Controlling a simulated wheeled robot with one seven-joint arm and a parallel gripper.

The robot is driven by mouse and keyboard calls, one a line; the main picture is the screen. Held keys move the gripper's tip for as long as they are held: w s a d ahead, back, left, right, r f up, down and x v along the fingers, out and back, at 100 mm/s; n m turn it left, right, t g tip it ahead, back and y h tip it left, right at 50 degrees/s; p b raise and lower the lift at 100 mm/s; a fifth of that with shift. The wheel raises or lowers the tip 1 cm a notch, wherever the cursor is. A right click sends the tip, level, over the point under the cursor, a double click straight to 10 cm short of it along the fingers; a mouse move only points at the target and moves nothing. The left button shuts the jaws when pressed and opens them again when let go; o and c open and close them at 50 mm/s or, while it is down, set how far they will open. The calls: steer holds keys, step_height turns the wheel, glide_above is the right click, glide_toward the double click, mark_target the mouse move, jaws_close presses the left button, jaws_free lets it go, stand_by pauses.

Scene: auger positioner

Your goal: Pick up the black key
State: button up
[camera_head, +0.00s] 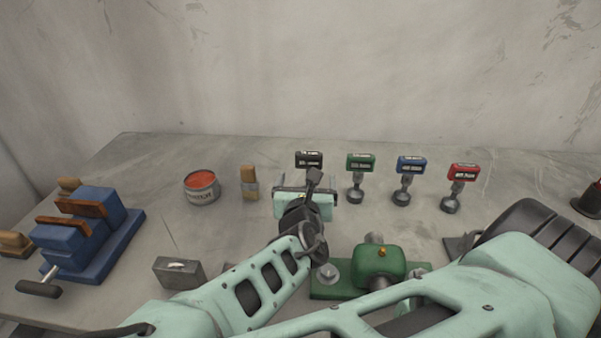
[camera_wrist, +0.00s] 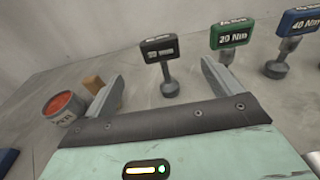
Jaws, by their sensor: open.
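The black key (camera_head: 308,158) stands upright at the left end of a row of keys at the back of the table. Its lower part is hidden behind my gripper in the head view. In the wrist view the black key (camera_wrist: 160,50) shows whole, with a dark head, thin shaft and round grey base on the table. My gripper (camera_wrist: 164,88) is open, and its two fingers are spread to either side of the key's line, with the key beyond them. In the head view my gripper (camera_head: 306,190) is just in front of the key. Nothing is between the fingers.
A green key (camera_head: 360,163), a blue key (camera_head: 410,165) and a red key (camera_head: 463,173) stand to the right. A brush (camera_head: 249,184) and red paint can (camera_head: 201,188) stand left. A blue vise (camera_head: 85,235) and green device (camera_head: 380,264) are nearer.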

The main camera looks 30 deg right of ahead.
mark_target(309, 161)
steer(key=p+x, duration=0.2)
steer(key=x, duration=0.6)
steer(key=shift+w+d, duration=0.2)
steer(key=shift+w, duration=0.05)
steer(key=p+x, duration=0.2)
steer(key=x, duration=0.2)
steer(key=shift+w+d+p, duration=0.1)
steer(key=shift+w+p, duration=0.15)
steer(key=shift+p, duration=0.05)
steer(key=shift+w+d+f, duration=0.15)
steer(key=shift+w+f, duration=0.1)
steer(key=shift+w, duration=0.05)
jaws_close()
steer(key=shift+r, duration=0.2)
